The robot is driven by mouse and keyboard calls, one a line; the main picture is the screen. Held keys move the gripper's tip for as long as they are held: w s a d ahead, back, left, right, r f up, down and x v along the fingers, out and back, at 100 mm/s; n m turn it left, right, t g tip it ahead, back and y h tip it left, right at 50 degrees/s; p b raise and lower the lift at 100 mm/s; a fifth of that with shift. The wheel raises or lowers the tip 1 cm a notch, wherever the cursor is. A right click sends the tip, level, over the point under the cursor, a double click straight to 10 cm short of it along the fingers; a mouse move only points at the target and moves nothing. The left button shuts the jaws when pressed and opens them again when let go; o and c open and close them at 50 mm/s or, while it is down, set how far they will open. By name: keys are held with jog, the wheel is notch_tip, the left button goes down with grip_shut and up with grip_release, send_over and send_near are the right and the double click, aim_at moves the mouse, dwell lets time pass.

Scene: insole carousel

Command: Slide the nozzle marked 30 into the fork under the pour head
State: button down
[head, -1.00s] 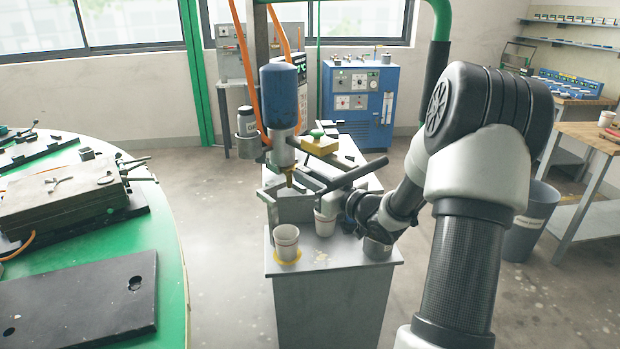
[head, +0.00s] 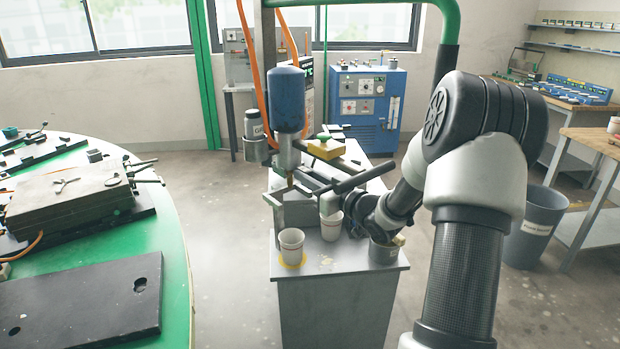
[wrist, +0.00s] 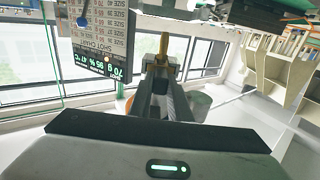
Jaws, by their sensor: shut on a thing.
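The pour head is a blue cylinder (head: 287,98) with a pale metal lower part, hanging over the steel stand. My gripper (head: 295,182) reaches in from the right, its dark crossbar tilted and its fingers pointing left to just below the pour head. In the wrist view my gripper (wrist: 161,72) is shut on a brass nozzle (wrist: 164,46), which stands upright at the fingertips. The number on the nozzle cannot be read. A brass tip also shows under the pour head in the head view. The fork is largely hidden there, and I cannot tell whether the nozzle touches it.
A white cup (head: 291,247) stands on a yellow ring on the steel stand (head: 335,268); another cup (head: 331,226) and a grey metal cup (head: 383,252) stand near my wrist. A yellow block (head: 326,149) lies behind. The green round table (head: 172,250) is at left.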

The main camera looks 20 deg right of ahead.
jog(key=c, duration=1.6)
grip_release()
jog(key=shift+o, duration=0.2)
jog(key=v, duration=1.7)
jog(key=shift+s+p, duration=0.15)
jog(key=shift+p, duration=0.25)
